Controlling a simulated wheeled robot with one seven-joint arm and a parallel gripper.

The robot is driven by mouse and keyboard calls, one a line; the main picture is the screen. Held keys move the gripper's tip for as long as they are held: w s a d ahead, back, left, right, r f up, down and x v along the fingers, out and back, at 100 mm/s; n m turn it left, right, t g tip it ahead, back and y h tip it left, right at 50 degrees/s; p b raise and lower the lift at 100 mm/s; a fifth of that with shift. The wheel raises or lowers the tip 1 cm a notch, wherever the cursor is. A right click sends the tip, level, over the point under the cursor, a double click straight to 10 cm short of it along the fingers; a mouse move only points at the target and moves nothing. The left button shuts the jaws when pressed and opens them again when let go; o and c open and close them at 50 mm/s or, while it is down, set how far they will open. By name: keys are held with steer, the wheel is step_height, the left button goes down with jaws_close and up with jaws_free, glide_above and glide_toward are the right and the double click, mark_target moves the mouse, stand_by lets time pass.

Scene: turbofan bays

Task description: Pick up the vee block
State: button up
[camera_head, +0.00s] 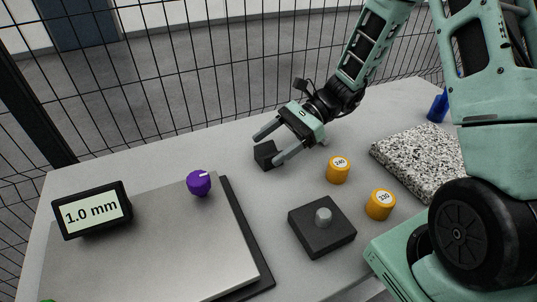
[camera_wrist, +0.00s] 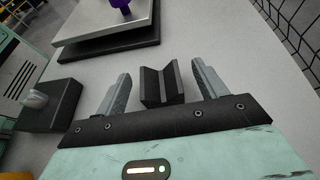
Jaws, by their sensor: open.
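The vee block (camera_head: 264,155) is a small dark block with a V-shaped groove, on the grey table near its far side. In the wrist view the vee block (camera_wrist: 161,85) stands between the two fingers, with its groove showing. My gripper (camera_head: 272,146) is open, with one finger on each side of the block. In the wrist view my gripper (camera_wrist: 161,82) shows a gap between each finger and the block. I cannot tell how high the fingertips are above the table.
A black square base with a grey peg (camera_head: 321,232) and orange cylinders marked 240 (camera_head: 338,170) and 330 (camera_head: 380,204) stand nearby. A granite slab (camera_head: 422,160) lies right. A metal plate (camera_head: 150,245) with a purple knob (camera_head: 199,183) and a "1.0 mm" display (camera_head: 92,210) are left. Wire fencing stands behind.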

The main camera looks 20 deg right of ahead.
mark_target(261, 157)
steer(key=shift+x, duration=1.8)
steer(key=shift+f, duration=0.15)
steer(key=c, duration=1.4)
